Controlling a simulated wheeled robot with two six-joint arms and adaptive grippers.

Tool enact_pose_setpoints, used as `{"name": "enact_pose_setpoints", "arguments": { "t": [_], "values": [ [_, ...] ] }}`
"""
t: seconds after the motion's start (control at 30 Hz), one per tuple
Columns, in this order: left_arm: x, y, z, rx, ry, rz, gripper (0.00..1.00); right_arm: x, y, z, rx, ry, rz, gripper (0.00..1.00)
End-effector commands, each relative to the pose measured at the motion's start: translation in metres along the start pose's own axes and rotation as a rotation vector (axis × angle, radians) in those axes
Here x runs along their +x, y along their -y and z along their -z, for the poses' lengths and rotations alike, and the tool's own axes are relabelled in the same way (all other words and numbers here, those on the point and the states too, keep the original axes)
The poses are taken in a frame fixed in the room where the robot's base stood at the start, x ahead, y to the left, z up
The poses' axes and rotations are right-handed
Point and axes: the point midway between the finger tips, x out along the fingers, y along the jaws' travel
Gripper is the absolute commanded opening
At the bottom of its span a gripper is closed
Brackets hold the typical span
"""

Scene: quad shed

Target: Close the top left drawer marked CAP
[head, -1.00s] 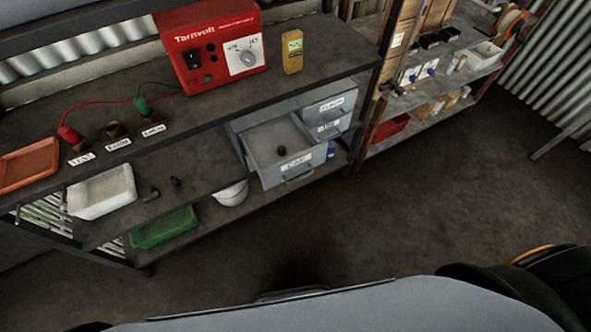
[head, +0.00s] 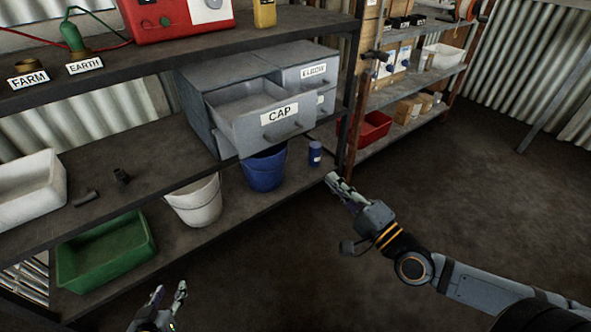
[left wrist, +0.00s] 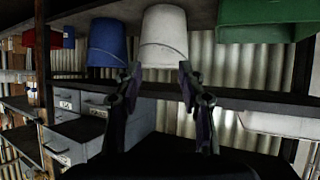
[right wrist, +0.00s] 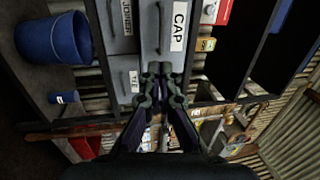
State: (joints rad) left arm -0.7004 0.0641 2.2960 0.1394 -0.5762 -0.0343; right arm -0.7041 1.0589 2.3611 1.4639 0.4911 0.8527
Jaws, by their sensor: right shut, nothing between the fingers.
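A blue bucket (head: 264,171), a white bucket (head: 194,203), a green tray (head: 105,250) and a small blue bottle (head: 315,154) stand beneath. A shelf post (head: 352,110) rises right of the cabinet. The floor in front is clear.

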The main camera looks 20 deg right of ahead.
Motion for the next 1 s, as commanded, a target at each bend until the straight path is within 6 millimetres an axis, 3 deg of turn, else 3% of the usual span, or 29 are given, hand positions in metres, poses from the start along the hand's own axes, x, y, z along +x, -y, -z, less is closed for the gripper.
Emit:
{"name": "enact_pose_setpoints", "arguments": {
  "t": [0.27,0.57,0.8,1.0],
  "values": [
    [0.000,0.000,0.017,0.005,-0.058,0.003,0.40,0.003,0.002,0.000,0.001,-0.004,0.001,0.00],
    [-0.004,0.002,0.080,0.025,-0.298,0.012,0.40,0.015,0.000,0.002,-0.001,-0.011,-0.002,0.00],
    [-0.019,0.001,0.131,0.043,-0.504,0.016,0.40,0.026,0.002,0.000,0.002,0.000,0.004,0.00],
    [-0.008,0.002,0.091,0.028,-0.335,0.013,0.40,0.032,0.004,0.003,-0.001,-0.008,0.001,0.00]
  ]
}}
